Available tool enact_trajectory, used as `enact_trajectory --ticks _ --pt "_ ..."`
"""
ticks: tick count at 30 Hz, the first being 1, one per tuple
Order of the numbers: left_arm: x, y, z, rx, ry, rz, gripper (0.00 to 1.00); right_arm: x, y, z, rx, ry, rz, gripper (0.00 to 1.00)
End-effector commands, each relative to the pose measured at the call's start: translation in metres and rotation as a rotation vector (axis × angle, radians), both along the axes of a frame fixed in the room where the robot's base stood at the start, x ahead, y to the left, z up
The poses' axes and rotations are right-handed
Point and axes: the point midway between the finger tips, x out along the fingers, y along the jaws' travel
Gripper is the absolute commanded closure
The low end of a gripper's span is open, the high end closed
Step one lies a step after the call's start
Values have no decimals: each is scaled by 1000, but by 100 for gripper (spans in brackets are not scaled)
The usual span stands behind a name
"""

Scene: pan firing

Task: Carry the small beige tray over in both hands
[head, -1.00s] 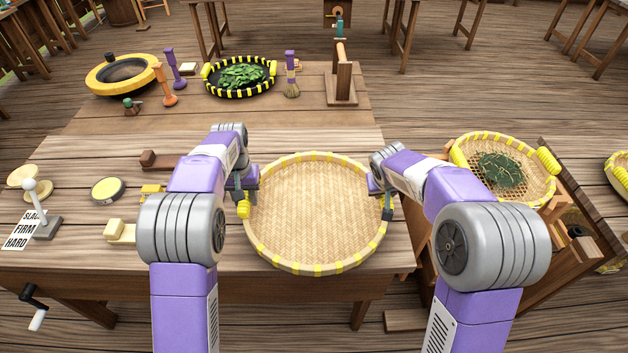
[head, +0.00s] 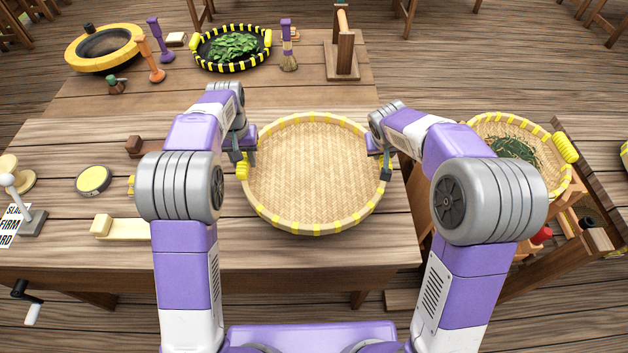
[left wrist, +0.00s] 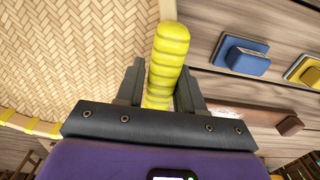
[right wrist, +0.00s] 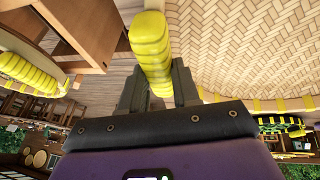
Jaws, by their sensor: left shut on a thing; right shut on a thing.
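The small beige tray (head: 315,172) is a round woven basket with a yellow-banded rim, empty, between my two hands above the wooden table. My left gripper (head: 240,160) is shut on its left yellow handle, which also shows in the left wrist view (left wrist: 168,55). My right gripper (head: 385,163) is at the tray's right side. The right wrist view shows it shut on the right yellow handle (right wrist: 150,45). The weave fills part of both wrist views. The tray looks about level. I cannot tell how far it is above the tabletop.
A black pan with green leaves (head: 232,47) and a yellow-rimmed ring (head: 104,47) stand at the back. A leaf-filled woven basket (head: 520,150) is at right. A round yellow-topped disc (head: 93,180), a pale block (head: 120,227) and a lever (head: 12,190) are at left.

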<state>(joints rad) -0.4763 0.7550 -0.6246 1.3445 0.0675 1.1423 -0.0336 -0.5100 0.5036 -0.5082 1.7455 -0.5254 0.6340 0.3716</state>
Motion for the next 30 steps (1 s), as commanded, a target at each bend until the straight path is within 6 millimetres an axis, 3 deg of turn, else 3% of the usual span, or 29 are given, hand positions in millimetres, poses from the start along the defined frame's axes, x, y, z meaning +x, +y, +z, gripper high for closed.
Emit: enact_trajectory --ticks 26,27,30 --pt "0 -3 -44 -3 2 -4 100 1 4 -42 6 -4 3 100" --pt "0 -3 -43 -3 2 -4 58 1 4 -42 6 -4 3 64" --pt "0 -2 -43 -2 2 -3 43 1 3 -42 4 -4 2 49"
